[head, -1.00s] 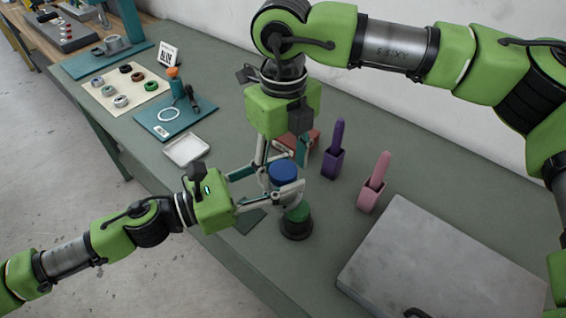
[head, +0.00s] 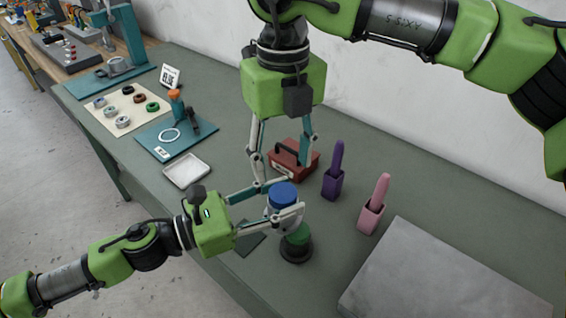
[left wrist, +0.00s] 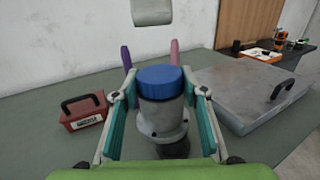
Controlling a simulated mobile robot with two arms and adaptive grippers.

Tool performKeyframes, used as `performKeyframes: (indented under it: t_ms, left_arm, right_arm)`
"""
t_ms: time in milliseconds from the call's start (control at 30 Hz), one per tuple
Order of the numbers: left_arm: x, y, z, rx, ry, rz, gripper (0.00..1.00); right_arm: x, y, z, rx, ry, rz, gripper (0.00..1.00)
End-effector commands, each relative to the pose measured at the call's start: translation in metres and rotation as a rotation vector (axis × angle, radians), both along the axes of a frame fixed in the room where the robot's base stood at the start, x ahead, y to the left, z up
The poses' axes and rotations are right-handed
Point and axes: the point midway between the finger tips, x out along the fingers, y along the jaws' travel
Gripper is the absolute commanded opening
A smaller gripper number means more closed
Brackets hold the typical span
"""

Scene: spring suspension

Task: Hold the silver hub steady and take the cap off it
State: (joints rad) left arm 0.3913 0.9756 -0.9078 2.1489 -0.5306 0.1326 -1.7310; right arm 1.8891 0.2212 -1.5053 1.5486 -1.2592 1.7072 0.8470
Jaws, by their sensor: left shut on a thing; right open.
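The silver hub (left wrist: 163,119) stands upright between the two fingers of my left gripper (left wrist: 160,100), which is shut on it. In the head view my left gripper (head: 287,203) reaches in from the left and hides part of the hub (head: 272,212). The blue cap (head: 283,193) sits on top of the hub; it also shows in the left wrist view (left wrist: 160,77). My right gripper (head: 281,174) points down above and behind the cap, open and empty, its fingers apart from the cap.
A green part on a black round base (head: 297,246) stands just below the hub. A red toolbox (head: 291,160), a purple holder (head: 332,184) and a pink holder (head: 371,216) stand behind. A grey metal case (head: 440,280) fills the right. A white tray (head: 186,172) lies left.

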Motion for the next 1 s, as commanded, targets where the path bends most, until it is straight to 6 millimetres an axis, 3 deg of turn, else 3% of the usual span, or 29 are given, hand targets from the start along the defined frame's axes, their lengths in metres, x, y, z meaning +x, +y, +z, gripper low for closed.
performKeyframes:
  t_ms: [400, 833, 867, 1000]
  left_arm:
    - [0.0, 0.0, 0.002, -0.002, -0.002, -0.001, 0.0]
    - [0.0, 0.0, 0.002, -0.002, -0.002, -0.001, 0.0]
    - [0.0, 0.0, 0.002, -0.002, -0.002, -0.001, 0.0]
    - [0.0, 0.0, 0.002, -0.002, -0.002, -0.001, 0.0]
  right_arm:
    - [-0.001, 0.0, -0.061, 0.0, 0.004, 0.003, 0.49]
    - [0.0, 0.0, -0.074, 0.001, 0.0, 0.002, 0.49]
    - [0.0, 0.0, -0.074, 0.001, 0.0, 0.002, 0.47]
    - [0.0, 0.0, -0.074, 0.0, 0.001, 0.002, 0.1]
